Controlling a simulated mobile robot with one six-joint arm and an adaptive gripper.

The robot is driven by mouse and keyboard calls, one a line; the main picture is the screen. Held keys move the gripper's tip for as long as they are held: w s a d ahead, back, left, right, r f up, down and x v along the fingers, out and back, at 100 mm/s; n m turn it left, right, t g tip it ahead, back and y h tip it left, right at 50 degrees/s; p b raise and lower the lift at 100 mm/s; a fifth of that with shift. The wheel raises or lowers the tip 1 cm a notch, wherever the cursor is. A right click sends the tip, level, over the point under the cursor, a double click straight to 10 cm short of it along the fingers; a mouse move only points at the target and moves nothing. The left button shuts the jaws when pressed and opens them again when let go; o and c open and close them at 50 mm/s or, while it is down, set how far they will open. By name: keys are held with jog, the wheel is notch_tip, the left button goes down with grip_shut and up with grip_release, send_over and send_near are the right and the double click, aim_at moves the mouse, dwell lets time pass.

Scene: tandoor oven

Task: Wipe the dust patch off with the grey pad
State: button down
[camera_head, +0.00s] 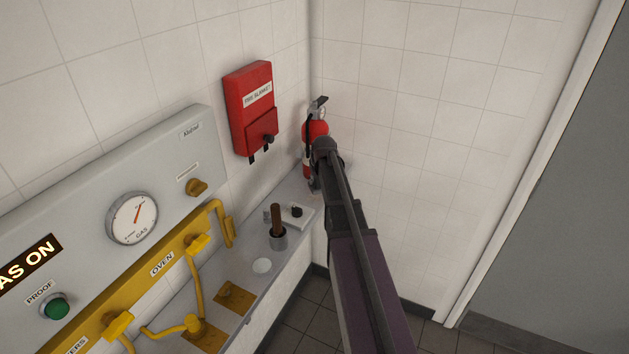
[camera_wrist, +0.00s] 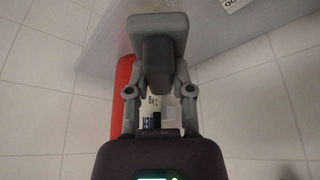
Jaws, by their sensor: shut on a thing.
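The grey pad (camera_wrist: 153,50) is a block with a handle-like part, held out in front of the wrist camera. My gripper (camera_wrist: 158,82) is shut on it, one finger on each side. In the wrist view the pad overlaps a grey surface; I cannot tell whether they touch. A faint brownish, speckled area beside the pad on that surface looks like the dust patch (camera_wrist: 196,15); the pad may cover part of it. In the head view my arm reaches toward the back corner, and the gripper and pad cannot be made out there.
A red fire extinguisher (camera_head: 315,131) stands in the corner, close to my arm. A red fire blanket box (camera_head: 250,110) hangs on the tiled wall. The ledge holds a pot with a wooden handle (camera_head: 278,238). A gas panel (camera_head: 85,225) with yellow pipes is at left.

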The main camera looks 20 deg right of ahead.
jog(key=shift+f+b, duration=2.85)
jog(key=shift+f, duration=0.2)
jog(key=shift+f+b, duration=0.7)
jog(key=shift+r, duration=0.1)
jog(key=shift+w+d, duration=0.8)
jog(key=shift+d, duration=0.25)
jog(key=shift+s+a, duration=0.1)
